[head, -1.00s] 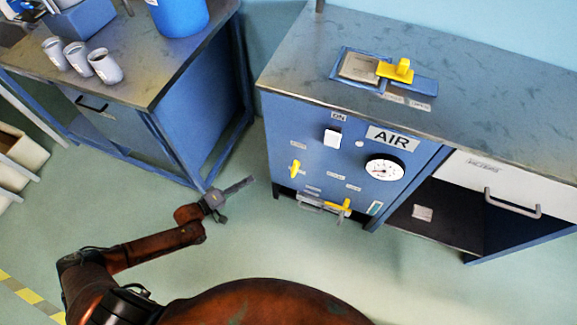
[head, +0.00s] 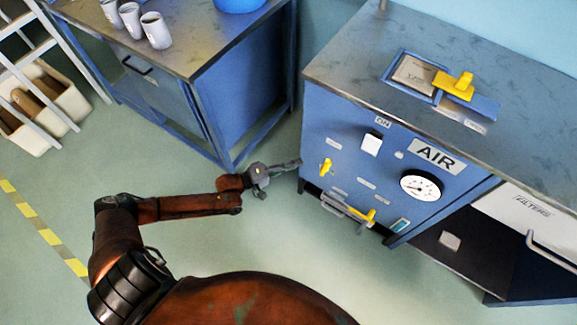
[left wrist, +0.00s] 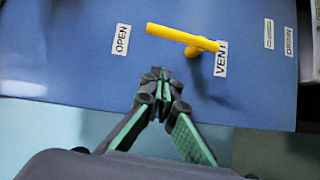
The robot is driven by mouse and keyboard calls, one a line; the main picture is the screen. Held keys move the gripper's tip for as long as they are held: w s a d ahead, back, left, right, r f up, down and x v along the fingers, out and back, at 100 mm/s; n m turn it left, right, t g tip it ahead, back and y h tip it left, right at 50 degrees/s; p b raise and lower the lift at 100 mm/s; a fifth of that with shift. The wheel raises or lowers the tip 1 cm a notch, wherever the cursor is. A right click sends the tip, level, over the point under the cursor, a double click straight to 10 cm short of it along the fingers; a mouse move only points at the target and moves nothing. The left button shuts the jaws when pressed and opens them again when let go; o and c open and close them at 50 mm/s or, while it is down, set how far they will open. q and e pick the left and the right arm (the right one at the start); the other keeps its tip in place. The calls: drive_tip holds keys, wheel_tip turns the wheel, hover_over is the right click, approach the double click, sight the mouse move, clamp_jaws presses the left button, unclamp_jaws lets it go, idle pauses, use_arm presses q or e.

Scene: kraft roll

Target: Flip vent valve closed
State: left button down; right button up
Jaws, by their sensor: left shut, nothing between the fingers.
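The vent valve is a yellow lever (head: 325,166) on the blue front of the AIR cabinet (head: 318,125). In the left wrist view the lever (left wrist: 180,36) reaches from its pivot beside the VENT label (left wrist: 221,58) toward the OPEN label (left wrist: 121,39). A label that seems to read CLOSED (left wrist: 268,33) is on the other side of the pivot. My left gripper (head: 298,163) is shut and empty, just left of the lever in the head view. In the left wrist view its fingertips (left wrist: 158,74) are below the lever, apart from it in the picture. My right gripper is not in view.
A second yellow lever (head: 369,216) is low on the panel near a grey tray-like bracket (head: 345,208). A white switch (head: 371,144) and a gauge (head: 421,185) are above. A yellow slide handle (head: 455,86) is on top. A blue bench (head: 225,100) stands left.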

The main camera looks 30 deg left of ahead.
sight(327, 164)
use_arm(q)
drive_tip(key=w+d, duration=0.3)
drive_tip(key=d, duration=0.3)
drive_tip(key=shift+w+f, duration=0.3)
drive_tip(key=shift+w, duration=0.05)
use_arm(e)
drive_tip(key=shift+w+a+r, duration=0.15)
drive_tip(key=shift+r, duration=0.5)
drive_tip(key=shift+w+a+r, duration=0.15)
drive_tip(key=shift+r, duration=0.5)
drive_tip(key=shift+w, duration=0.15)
